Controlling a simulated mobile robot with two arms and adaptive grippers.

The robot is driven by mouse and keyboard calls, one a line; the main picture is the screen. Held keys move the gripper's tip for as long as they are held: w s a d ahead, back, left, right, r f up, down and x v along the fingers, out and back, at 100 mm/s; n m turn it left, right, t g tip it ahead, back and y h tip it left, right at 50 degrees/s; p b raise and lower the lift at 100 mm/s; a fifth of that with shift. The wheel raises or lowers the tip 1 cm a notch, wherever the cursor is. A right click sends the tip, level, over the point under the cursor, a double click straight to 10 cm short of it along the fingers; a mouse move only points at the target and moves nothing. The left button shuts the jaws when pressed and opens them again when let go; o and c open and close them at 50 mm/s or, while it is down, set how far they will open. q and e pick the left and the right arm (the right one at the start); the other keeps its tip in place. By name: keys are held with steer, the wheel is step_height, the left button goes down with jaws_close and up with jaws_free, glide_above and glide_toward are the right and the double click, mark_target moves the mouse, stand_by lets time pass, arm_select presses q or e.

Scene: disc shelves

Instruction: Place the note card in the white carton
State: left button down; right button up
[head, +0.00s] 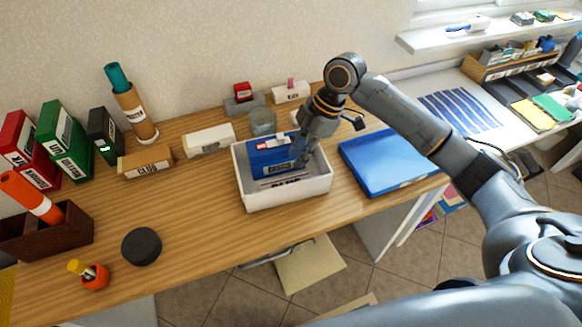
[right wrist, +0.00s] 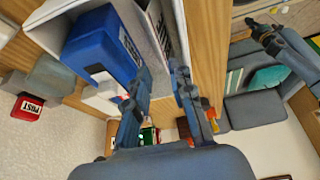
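My right gripper (head: 301,158) reaches down into the carton, right of the blue box. In the right wrist view its two fingers (right wrist: 162,75) are apart with a gap between them, and I see nothing held. A thin pale, reddish-edged flat thing (head: 268,183) lies low in the carton; I cannot tell whether it is the note card.
A blue flat case (head: 385,163) lies right of the carton. A cream box (head: 209,139) and a glass jar (head: 262,122) stand behind it. A black disc (head: 141,246) and an orange pot (head: 93,277) are at the left front. The desk between disc and carton is clear.

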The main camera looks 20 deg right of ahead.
steer(key=shift+v, duration=2.2)
